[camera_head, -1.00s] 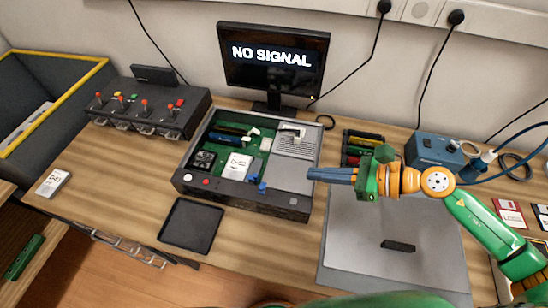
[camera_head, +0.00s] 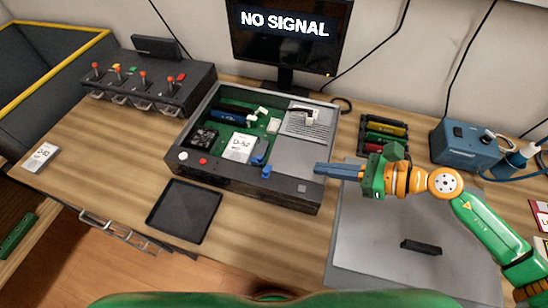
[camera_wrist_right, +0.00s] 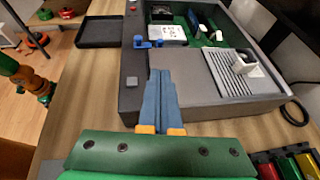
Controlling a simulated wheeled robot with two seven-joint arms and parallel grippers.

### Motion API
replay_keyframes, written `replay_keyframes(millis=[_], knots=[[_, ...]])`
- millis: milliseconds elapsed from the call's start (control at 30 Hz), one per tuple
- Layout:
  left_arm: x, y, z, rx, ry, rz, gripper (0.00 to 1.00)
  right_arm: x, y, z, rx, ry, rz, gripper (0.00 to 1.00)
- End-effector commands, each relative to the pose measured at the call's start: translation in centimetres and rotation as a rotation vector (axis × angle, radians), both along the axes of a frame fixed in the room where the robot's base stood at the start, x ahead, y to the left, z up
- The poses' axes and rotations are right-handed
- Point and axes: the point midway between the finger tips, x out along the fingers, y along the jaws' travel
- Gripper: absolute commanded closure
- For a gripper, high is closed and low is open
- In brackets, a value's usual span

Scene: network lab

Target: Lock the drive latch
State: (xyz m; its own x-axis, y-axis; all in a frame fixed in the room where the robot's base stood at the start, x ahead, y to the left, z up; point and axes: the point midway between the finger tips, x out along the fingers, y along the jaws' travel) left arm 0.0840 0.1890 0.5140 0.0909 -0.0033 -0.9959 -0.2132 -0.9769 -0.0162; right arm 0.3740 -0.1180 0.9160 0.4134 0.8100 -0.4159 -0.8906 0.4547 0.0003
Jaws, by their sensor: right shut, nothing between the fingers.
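An open dark chassis (camera_head: 250,194) stands on the bench. In it a white drive (camera_head: 241,147) with a printed label lies flat on the green board. Blue latch pieces (camera_head: 260,170) show at the drive's front right, near the chassis front wall; the latch also shows in the wrist view (camera_wrist_right: 149,43). Whether it is locked I cannot tell. My right gripper (camera_head: 318,169) is shut and empty, its blue-grey fingers pointing left at the chassis's right front side. In the wrist view its fingertips (camera_wrist_right: 160,76) are apart from the latch. My left gripper is not in view.
A black tray (camera_head: 184,212) lies in front of the chassis. A grey mat (camera_head: 385,240) with a small black bar (camera_head: 421,247) lies to the right. Behind it are a rack of coloured modules (camera_head: 384,135) and a blue box (camera_head: 465,143). A monitor (camera_head: 287,45) stands behind the chassis.

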Motion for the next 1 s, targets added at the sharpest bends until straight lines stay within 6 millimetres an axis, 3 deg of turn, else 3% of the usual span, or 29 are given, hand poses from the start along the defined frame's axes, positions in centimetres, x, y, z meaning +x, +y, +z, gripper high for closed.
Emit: replay_keyframes(millis=[200, 467, 600, 1000], knots=[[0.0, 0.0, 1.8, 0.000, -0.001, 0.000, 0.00, 1.7, 3.4, -1.0, 0.007, -0.001, 0.000, 1.00], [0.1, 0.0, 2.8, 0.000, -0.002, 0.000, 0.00, 4.0, 8.0, -3.6, 0.003, -0.001, 0.002, 1.00], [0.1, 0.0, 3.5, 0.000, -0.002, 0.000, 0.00, 5.0, 10.0, -3.9, 0.003, -0.001, 0.002, 1.00], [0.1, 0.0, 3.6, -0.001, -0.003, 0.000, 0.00, 5.7, 11.3, -4.5, -0.001, -0.001, 0.002, 1.00]])
